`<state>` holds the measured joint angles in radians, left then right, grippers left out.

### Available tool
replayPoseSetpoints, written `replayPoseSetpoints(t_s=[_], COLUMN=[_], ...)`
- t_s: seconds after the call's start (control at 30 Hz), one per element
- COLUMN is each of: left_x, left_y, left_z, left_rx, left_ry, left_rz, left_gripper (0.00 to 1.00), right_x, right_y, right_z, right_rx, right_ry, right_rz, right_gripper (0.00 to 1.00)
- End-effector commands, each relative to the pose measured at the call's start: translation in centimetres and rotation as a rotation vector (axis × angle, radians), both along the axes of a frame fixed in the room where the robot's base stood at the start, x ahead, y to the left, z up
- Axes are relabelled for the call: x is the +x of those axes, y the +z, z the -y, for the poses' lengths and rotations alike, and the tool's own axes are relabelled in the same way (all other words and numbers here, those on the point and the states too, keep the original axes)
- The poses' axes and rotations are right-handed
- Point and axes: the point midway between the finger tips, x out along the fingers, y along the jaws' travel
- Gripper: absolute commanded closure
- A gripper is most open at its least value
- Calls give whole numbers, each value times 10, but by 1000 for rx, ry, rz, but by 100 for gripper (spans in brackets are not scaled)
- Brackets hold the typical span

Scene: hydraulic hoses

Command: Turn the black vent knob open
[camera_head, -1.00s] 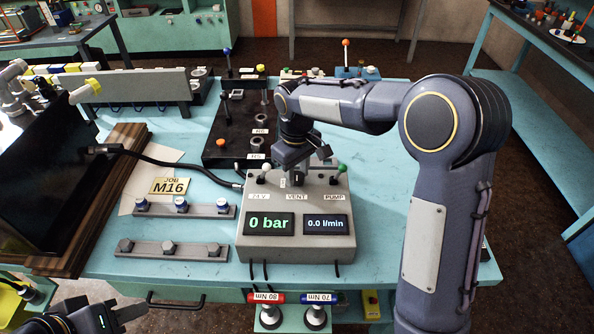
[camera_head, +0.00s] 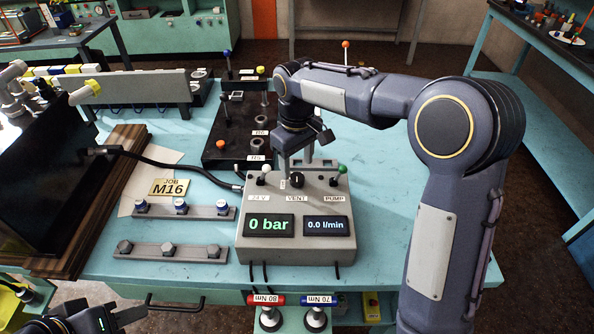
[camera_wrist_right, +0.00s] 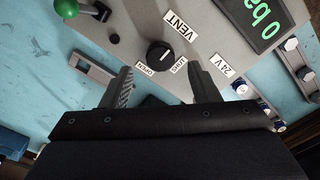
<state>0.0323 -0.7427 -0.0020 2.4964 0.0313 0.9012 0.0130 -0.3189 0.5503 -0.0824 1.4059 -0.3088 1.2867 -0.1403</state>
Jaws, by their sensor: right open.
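The black vent knob (camera_head: 297,180) sits on top of the grey control box (camera_head: 345,262), above the VENT label and between two toggle levers.
A green-tipped lever (camera_head: 342,169) and a white-tipped lever (camera_head: 261,179) flank the knob. The displays read 0 bar and 0.0 l/min. A black hose (camera_head: 175,164) runs to the box's left. Bolt rails (camera_head: 184,211) lie on the turquoise bench.

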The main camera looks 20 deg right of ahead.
Motion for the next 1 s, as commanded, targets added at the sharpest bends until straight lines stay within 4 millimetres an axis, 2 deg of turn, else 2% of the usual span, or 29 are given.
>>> replayPoseSetpoints(t_s=[0.13, 0.3, 0.8, 0.93, 1.0], left_x=[0, 0, 0, 0, 0], left_y=[-2, -2, -2, -2, -2], left_z=[0, 0, 0, 0, 0], left_rx=[0, 0, 0, 0, 0], left_ry=[0, 0, 0, 0, 0], left_rz=[0, 0, 0, 0, 0], left_gripper=[64, 64, 64, 64, 64], right_x=[1, 0, -1, -18, -38], right_y=[24, 38, 40, 49, 57], right_z=[-1, 0, 1, 16, 30], right_rx=[2, 1, 3, 41, 85], right_ry=[1, 0, -3, -40, -83], right_rz=[4, 0, 2, 22, 46], right_gripper=[45, 45, 45, 45, 45])
